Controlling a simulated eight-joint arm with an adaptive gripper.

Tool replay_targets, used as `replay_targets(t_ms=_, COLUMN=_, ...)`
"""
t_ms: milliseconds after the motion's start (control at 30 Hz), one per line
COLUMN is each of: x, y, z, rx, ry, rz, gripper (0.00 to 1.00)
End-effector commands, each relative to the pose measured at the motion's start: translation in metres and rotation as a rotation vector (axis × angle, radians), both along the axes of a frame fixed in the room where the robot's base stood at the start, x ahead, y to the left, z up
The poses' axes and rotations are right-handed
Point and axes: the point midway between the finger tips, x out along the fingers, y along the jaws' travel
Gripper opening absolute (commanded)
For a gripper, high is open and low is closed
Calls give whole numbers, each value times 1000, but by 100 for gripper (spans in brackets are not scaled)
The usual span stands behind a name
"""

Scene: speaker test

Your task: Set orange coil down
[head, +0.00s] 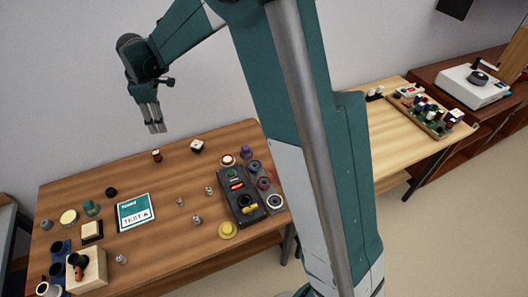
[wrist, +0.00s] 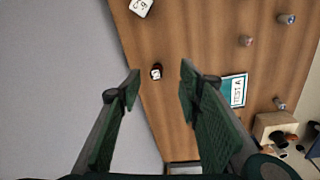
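My gripper (head: 156,129) hangs in the air above the back edge of the left wooden table (head: 130,255). In the wrist view my gripper (wrist: 160,76) has its two fingers apart with nothing held between them. A small dark reddish-brown piece with a white mark (wrist: 155,71) lies on the table well below, seen between the fingertips. This small piece also shows near the table's back edge in the head view (head: 157,156). I cannot make out a clearly orange coil in either view, nor tell whether this piece is it.
A white block (head: 197,146) stands near the back edge. A dark control box (head: 240,196) stands at the right, with round parts beside it. A teal "TEST A" card (head: 135,211) lies mid-table. A wooden block (head: 91,272) stands front left. Bare wood surrounds the card.

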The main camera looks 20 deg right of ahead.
Motion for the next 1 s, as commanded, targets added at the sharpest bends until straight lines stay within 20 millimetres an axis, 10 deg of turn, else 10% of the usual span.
replay_targets(t_ms=1000, x=-144, y=-129, z=121, rx=125, ry=-179, rz=-510, gripper=35)
